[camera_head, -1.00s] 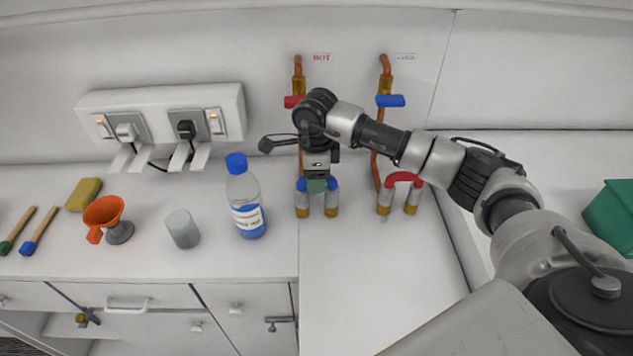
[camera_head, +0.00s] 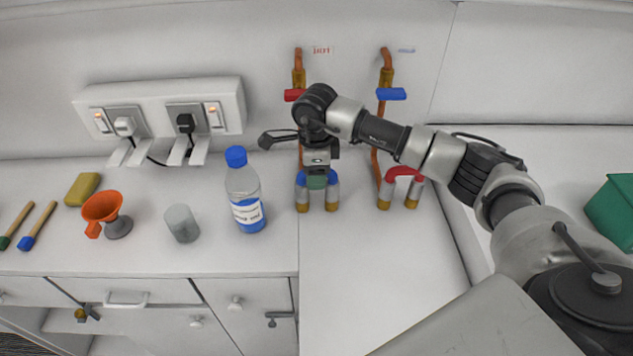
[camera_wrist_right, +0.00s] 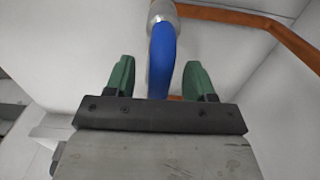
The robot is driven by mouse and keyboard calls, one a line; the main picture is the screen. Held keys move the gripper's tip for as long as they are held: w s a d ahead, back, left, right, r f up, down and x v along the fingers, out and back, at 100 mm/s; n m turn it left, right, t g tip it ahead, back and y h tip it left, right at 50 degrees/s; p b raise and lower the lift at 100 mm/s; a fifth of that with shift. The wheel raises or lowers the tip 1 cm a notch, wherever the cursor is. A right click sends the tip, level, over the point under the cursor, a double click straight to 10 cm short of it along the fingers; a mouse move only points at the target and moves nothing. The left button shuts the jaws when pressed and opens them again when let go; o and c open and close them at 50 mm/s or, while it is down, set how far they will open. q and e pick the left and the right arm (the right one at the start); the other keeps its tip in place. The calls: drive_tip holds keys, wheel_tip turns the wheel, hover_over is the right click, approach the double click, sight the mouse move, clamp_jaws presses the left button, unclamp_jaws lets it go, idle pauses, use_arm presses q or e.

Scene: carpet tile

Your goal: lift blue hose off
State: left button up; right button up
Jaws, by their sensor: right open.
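The blue hose (camera_head: 302,179) is a short arch, with a silver and brass end fitting on each side, on the pale worktop below the HOT label. My right gripper (camera_head: 317,183) is over the middle of the arch and hides it. In the right wrist view, the blue hose (camera_wrist_right: 161,62) runs between the two green fingers of my right gripper (camera_wrist_right: 158,78). The fingers are open, with gaps on both sides of the hose. One silver fitting shows at the top of that view. My left gripper is not in view.
A red hose (camera_head: 402,172) with similar fittings stands to the right. Copper pipes with a red valve handle (camera_head: 293,95) and a blue one (camera_head: 391,94) rise behind. A blue-capped bottle (camera_head: 244,195) stands left of the gripper. The worktop in front is clear.

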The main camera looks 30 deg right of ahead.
clamp_jaws()
drive_tip(key=shift+r, duration=0.1)
idle(0.3)
drive_tip(key=shift+r+p, duration=0.35)
drive_tip(key=shift+p, duration=0.2)
wheel_tip(320, 180, up, 4)
drive_tip(key=b, duration=0.3)
drive_tip(key=shift+s+d+f, duration=0.1)
drive_tip(key=s+d+r, duration=0.4)
drive_tip(key=s+r, duration=0.6)
drive_tip(key=r, duration=0.2)
drive_tip(key=shift+s+d+p, duration=0.15)
drive_tip(key=shift+d+p, duration=0.2)
